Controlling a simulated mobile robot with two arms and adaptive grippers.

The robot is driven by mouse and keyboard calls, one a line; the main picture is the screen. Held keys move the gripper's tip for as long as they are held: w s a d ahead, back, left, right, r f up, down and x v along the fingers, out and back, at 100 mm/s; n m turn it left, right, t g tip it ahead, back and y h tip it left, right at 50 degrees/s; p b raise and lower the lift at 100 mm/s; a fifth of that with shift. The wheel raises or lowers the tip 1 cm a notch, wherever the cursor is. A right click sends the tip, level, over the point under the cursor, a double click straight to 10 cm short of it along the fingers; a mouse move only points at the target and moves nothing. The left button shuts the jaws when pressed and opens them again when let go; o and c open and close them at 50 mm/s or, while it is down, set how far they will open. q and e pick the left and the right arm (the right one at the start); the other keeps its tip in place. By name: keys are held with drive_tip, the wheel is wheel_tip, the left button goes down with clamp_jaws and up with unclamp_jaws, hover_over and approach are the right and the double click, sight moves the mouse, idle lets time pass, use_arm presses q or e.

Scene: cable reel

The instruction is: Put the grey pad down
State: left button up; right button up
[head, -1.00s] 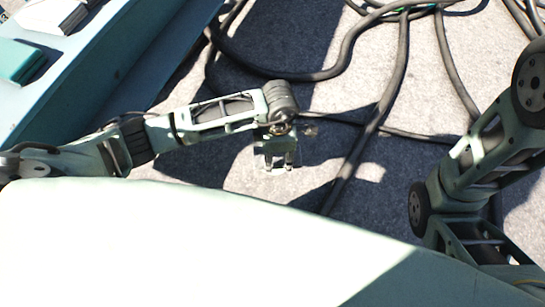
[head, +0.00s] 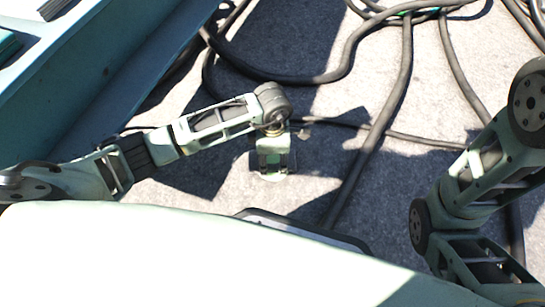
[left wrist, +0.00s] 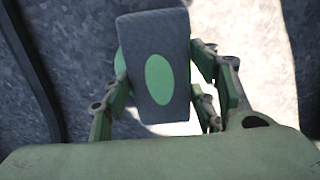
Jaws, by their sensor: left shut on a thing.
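The grey pad (left wrist: 150,95) is a dark grey block with green oval marks on its faces. In the left wrist view it stands between the fingers of my left gripper (left wrist: 160,62), which is shut on it. In the head view my left gripper (head: 273,168) points down over the grey ground, and the pad is too small and shaded to make out clearly there. I cannot tell how far the pad is above the ground. My right arm (head: 470,185) is at the right of the head view; its gripper is out of view.
Thick black cables (head: 385,110) run across the ground beyond and to the right of the left gripper. A blue-green bench or trough (head: 90,85) with small items fills the upper left. Patches of bare ground lie around the gripper.

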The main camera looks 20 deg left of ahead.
sight(272, 160)
use_arm(q)
drive_tip(key=shift+f, duration=0.15)
drive_tip(key=o, duration=1.1)
drive_tip(key=shift+o, duration=0.2)
wheel_tip(272, 160, up, 12)
drive_tip(key=p, duration=0.9)
drive_tip(key=shift+s, duration=0.1)
